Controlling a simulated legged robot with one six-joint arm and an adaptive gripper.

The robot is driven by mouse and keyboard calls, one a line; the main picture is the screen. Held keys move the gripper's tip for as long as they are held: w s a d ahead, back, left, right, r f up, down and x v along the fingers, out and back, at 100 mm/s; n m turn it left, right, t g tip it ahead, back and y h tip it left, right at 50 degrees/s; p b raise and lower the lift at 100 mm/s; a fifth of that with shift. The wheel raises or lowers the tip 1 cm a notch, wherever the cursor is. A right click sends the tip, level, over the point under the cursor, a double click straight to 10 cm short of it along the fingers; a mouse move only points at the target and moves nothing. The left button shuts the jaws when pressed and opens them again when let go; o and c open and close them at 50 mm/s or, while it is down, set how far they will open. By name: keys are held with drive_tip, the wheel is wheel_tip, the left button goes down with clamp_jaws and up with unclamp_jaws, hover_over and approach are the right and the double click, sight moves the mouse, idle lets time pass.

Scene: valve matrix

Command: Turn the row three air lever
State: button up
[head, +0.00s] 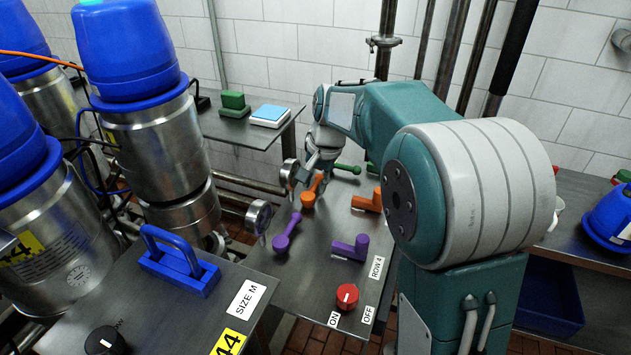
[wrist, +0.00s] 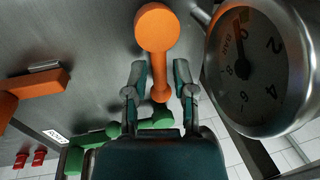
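An orange round-ended lever (head: 311,193) sits on the grey metal panel (head: 315,255), in the orange row beyond the purple row. My gripper (head: 318,176) is down at it. In the wrist view, my gripper (wrist: 159,80) is open, with one finger on each side of the lever's narrow handle. The orange lever's large round end (wrist: 157,27) lies just ahead of the fingertips. Small gaps show between handle and fingers. A second orange handle (head: 368,201), block-shaped, stands to the right. No label naming the air lever is readable.
A pressure gauge (wrist: 256,65) stands close right of the fingers. Green levers (head: 347,168) lie beyond, purple levers (head: 287,234) nearer. A red knob (head: 347,297) is at the panel's near end. Steel canisters with blue tops (head: 152,125) stand left.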

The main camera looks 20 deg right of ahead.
clamp_jaws()
